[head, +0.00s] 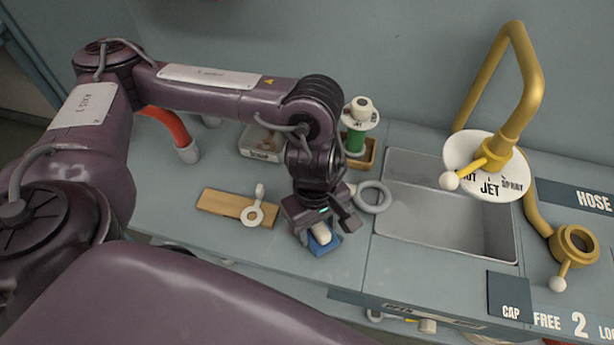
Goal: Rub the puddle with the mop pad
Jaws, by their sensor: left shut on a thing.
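The mop pad (324,243) is a small blue block with a pale handle, low at the counter's front part, left of the sink. My left gripper (322,222) points down over it and is shut on its pale handle. The pad appears to be at the counter surface; I cannot tell whether it touches. I cannot make out the puddle; it may be hidden under the pad or gripper. My right gripper is not in view.
A grey sink (440,212) lies right of the pad. A grey ring (373,197) lies between them. A wooden board (232,207) with a white ring-ended piece (254,213) lies to the left. A yellow tap (525,90) rises at right.

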